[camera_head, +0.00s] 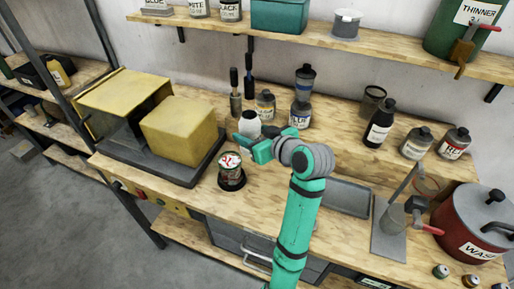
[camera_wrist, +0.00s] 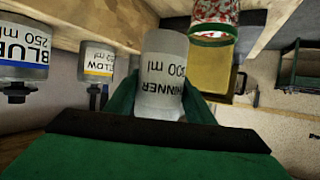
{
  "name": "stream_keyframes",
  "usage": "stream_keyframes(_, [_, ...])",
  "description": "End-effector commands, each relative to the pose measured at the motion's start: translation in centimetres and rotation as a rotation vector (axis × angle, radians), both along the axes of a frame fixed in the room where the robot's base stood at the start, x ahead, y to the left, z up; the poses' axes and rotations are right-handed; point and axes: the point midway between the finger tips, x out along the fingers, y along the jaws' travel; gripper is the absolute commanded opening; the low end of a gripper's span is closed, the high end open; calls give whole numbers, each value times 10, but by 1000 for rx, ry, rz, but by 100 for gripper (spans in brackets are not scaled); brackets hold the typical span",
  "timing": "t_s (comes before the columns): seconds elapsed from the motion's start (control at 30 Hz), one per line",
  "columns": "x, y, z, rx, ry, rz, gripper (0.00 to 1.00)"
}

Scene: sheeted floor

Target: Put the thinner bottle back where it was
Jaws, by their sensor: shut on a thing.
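A patterned can (camera_head: 231,172) stands close in front, left of my arm. A yellow block (camera_head: 182,130) is left. Yellow (camera_head: 264,106) and blue (camera_head: 300,114) paint bottles stand behind. A grey tray (camera_head: 348,197) lies right of my arm.

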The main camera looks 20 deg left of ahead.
Motion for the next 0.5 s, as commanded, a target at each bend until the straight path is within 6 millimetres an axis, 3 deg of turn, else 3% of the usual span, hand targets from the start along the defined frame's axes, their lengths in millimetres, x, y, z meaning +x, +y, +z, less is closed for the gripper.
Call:
stream_keyframes(0.17, [2,-3,3,1,-3,-10,12])
stream_keyframes(0.27, [7,-16,10,0,-5,-51,12])
stream_keyframes(0.37, [17,-41,25,0,-7,-133,12])
stream_keyframes(0.5, [32,-92,55,0,-10,-301,12])
